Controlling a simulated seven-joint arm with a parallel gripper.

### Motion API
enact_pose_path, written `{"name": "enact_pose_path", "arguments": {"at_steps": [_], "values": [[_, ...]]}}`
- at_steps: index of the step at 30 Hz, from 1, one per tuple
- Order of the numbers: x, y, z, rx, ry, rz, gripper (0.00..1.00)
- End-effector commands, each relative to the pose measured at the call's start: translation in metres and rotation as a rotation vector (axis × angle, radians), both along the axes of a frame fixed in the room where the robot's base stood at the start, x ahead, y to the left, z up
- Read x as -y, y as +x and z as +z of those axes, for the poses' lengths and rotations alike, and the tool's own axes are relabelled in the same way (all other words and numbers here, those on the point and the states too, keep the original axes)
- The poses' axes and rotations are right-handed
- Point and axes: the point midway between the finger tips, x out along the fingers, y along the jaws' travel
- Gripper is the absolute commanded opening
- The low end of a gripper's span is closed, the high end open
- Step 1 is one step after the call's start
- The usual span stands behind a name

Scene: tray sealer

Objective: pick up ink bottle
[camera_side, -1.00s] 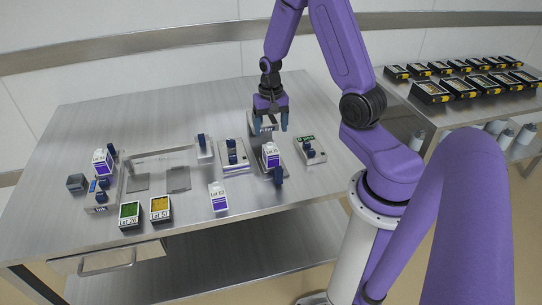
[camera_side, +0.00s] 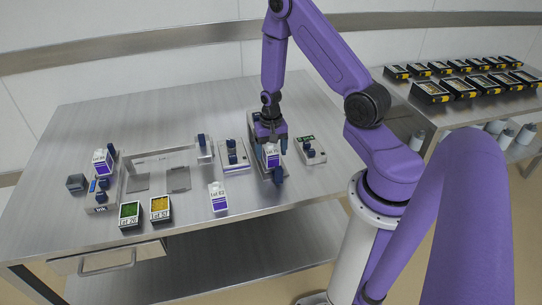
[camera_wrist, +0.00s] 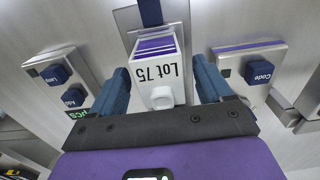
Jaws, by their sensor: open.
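A white and purple ink bottle (camera_side: 271,158) marked Lot 75 stands at the right of the steel table. My gripper (camera_side: 270,152) is above it, open and pointing down. In the wrist view the blue fingers of my gripper (camera_wrist: 160,72) are on either side of the bottle (camera_wrist: 158,68), with a visible gap at each side. The bottle's white cap faces the camera. A second white and purple bottle (camera_side: 218,197), marked Lot 62, stands at the front. A third similar bottle (camera_side: 103,161) is at the far left, beside a holder (camera_side: 97,209) labelled INK.
Panels with blue buttons (camera_side: 235,158) and (camera_side: 312,150) flank the Lot 75 bottle; they show closely in the wrist view. A blue lever (camera_side: 279,175) is close to it.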

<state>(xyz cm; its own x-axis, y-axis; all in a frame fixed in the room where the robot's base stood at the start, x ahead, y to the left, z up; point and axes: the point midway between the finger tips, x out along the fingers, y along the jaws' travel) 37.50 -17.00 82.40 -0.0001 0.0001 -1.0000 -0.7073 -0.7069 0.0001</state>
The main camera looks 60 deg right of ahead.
Motion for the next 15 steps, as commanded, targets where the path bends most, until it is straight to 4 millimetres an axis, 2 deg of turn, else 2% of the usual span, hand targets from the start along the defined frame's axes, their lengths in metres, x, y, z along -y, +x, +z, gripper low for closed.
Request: {"name": "enact_pose_path", "arguments": {"at_steps": [6,15], "values": [[0.000,0.000,-0.019,-0.001,0.000,0.000,0.79],[0.000,0.000,-0.021,0.000,0.000,0.000,0.79]]}}
